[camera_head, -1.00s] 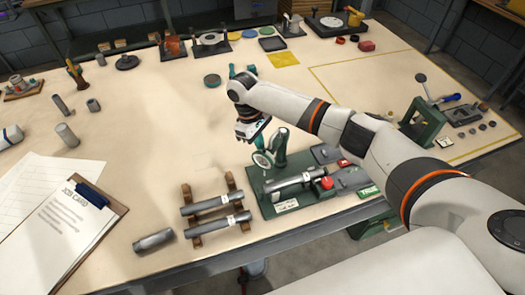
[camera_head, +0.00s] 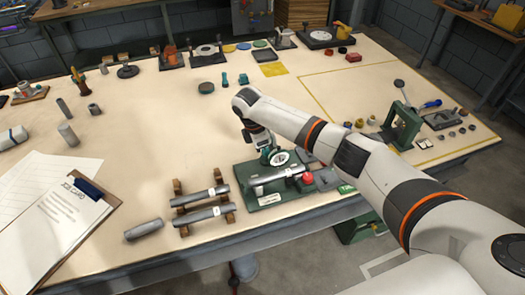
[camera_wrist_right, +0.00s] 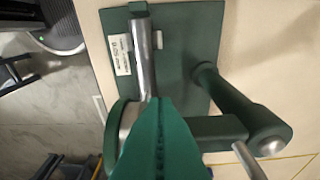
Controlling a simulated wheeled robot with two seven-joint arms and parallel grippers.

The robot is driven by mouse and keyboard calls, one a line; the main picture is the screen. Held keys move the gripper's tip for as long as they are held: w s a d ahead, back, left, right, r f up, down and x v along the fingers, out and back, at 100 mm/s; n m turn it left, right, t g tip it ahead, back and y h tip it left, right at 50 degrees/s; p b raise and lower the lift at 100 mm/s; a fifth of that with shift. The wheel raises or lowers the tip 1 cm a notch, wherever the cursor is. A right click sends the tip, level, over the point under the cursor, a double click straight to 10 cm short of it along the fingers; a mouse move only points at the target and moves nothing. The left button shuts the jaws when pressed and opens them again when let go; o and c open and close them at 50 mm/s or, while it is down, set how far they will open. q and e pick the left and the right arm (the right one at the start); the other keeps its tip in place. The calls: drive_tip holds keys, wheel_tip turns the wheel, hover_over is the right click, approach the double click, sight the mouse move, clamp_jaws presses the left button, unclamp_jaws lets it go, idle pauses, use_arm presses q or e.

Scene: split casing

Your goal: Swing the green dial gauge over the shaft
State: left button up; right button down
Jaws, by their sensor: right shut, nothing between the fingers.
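The green dial gauge (camera_head: 278,157) has a pale round face and sits just above the grey shaft (camera_head: 268,179) on the green fixture plate (camera_head: 247,190). In the right wrist view the gauge (camera_wrist_right: 118,128) shows nearly edge-on, partly behind my fingers, near the lower visible end of the shaft (camera_wrist_right: 145,60). A green arm (camera_wrist_right: 218,130) links toward a thick green post (camera_wrist_right: 235,98). My right gripper (camera_head: 266,149) is shut and empty, close beside the gauge. Its green fingers (camera_wrist_right: 158,140) hide part of the gauge; I cannot tell if they touch it. My left gripper is not in view.
Two grey shafts (camera_head: 200,196) rest on wooden supports left of the fixture. A loose grey cylinder (camera_head: 144,229) lies further left. A red knob (camera_head: 308,177) is at the shaft's right end. The table middle is clear.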

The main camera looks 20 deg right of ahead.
drive_tip(key=shift+d+n, duration=0.4)
drive_tip(key=shift+n, duration=0.1)
idle(0.3)
